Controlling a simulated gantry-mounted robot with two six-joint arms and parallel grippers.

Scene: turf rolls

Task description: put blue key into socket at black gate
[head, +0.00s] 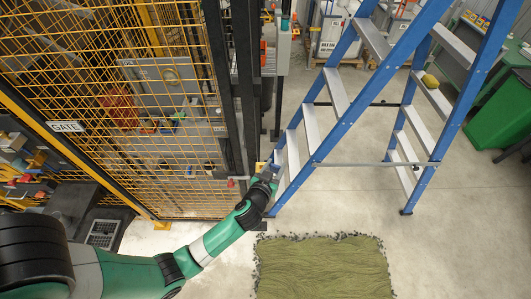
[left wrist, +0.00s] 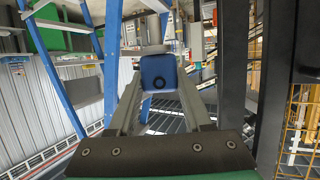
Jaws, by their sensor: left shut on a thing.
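My left gripper (head: 270,172) is beside the foot of the black gate's posts (head: 243,80), just left of the blue ladder. In the left wrist view the gripper (left wrist: 160,85) is shut on the blue key (left wrist: 160,73), a blue block with a dark ring on its face. The black post (left wrist: 267,85) stands close on the right in that view. In the head view the key is too small and too covered to make out clearly. I cannot clearly tell the socket. My right gripper is not in view.
The blue stepladder (head: 335,125) stands close right of the gripper. Yellow mesh fencing (head: 110,90) with a GATE sign (head: 66,127) fills the left. A green turf piece (head: 322,268) lies on the floor in front. A grey box (head: 283,52) is on the post's right side.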

